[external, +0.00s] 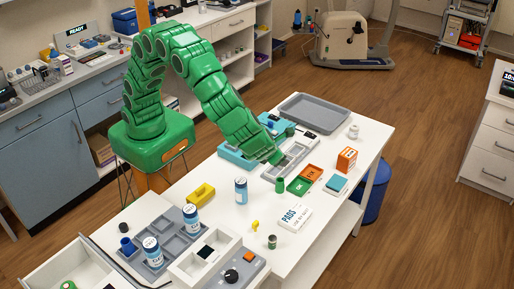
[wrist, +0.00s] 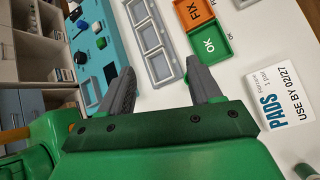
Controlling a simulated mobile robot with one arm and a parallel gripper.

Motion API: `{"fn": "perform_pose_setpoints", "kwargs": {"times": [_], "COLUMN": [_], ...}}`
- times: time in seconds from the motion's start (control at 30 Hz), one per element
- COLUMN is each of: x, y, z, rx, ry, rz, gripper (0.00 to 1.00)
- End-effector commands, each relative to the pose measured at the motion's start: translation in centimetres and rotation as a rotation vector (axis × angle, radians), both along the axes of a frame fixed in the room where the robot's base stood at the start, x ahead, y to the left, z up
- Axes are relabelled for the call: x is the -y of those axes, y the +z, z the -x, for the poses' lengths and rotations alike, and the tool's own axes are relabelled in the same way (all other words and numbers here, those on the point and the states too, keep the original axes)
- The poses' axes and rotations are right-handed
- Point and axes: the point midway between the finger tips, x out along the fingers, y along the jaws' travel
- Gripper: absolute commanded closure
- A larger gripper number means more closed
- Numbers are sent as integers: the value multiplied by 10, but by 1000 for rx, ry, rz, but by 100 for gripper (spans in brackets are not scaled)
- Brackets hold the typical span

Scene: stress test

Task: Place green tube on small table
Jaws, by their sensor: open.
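A short green tube (external: 280,184) stands upright on the white table (external: 225,215), just left of the OK tray. My gripper (external: 275,159) is above the table, close to the tube and a little behind it in the external view. In the wrist view its two dark fingers (wrist: 160,88) are spread apart, with nothing seen between them. The tube is not clearly visible in the wrist view; the gripper body may hide it. I cannot tell which surface is the small table.
A green OK tray (external: 299,186), an orange FIX tray (external: 311,172), a white PADS box (external: 295,217) and an orange box (external: 346,160) lie nearby. A grey divided tray (wrist: 153,40) is beside the fingers. A white-and-blue bottle (external: 241,191) stands left. A grey tray (external: 313,111) is at the back.

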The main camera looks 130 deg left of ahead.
Motion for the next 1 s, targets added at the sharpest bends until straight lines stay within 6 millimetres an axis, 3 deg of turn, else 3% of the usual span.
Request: {"fn": "perform_pose_setpoints", "kwargs": {"times": [0.2,0.4,0.93,1.0], "x": [-12,-12,-6,-6], "y": [-1,0,8,-1], "z": [5,4,0,0], "rx": [-103,-126,-88,-93], "ry": [-172,-358,-632,-638], "rz": [283,477,671,673], "gripper": [36,36,36,36]}}
